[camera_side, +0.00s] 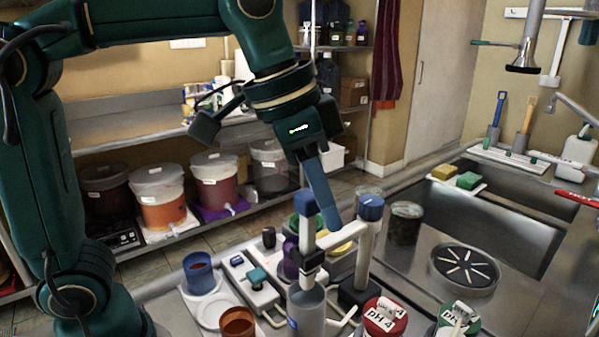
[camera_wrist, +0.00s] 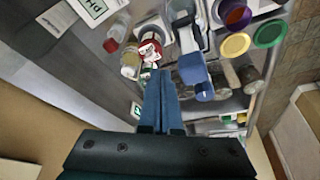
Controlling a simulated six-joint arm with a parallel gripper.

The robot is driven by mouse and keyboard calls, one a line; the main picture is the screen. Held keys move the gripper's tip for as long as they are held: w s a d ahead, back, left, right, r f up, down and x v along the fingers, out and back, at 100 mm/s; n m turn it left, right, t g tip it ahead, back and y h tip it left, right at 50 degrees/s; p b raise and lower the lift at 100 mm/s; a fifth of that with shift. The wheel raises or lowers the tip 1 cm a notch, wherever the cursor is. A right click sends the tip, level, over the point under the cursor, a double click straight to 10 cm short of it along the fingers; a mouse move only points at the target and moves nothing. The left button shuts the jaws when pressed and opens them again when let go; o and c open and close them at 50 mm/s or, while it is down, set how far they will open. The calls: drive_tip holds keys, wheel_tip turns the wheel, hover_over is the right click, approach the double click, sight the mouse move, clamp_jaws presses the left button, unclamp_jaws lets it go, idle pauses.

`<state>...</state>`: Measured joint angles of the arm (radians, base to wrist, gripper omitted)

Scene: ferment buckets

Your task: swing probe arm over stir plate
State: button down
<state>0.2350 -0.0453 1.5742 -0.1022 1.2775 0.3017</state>
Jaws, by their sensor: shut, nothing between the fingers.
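My gripper (camera_side: 333,226) has its blue fingers shut and empty, pointing down among the bench gear; they also show in the wrist view (camera_wrist: 162,76). The probe arm (camera_side: 318,243) is a pale bar with a black clamp. It spans between a blue-topped upright (camera_side: 306,232) and a pale post with a blue knob (camera_side: 367,232). My fingertips are close to this bar; whether they touch it I cannot tell. A grey bottle (camera_side: 306,312) stands below the blue-topped upright. A white box with a teal knob (camera_side: 257,280), possibly the stir plate, lies left of it.
Blue (camera_side: 198,270) and orange (camera_side: 237,324) cups stand at the left. A red-lidded pH 4 jar (camera_side: 384,318) is at the front. A dark jar (camera_side: 405,224) and a round drain (camera_side: 465,268) lie right, before the sink (camera_side: 500,220).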

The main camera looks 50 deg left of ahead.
sight(306, 197)
idle(0.5)
drive_tip(key=shift+s+a, duration=0.2)
drive_tip(key=shift+a, duration=0.65)
drive_tip(key=shift+s+a, duration=0.15)
drive_tip(key=shift+a, duration=0.65)
drive_tip(key=shift+w+a, duration=0.1)
drive_tip(key=shift+a, duration=1.55)
drive_tip(key=shift+w+a, duration=0.25)
drive_tip(key=shift+a, duration=0.55)
drive_tip(key=shift+w+a, duration=0.25)
drive_tip(key=shift+a, duration=0.5)
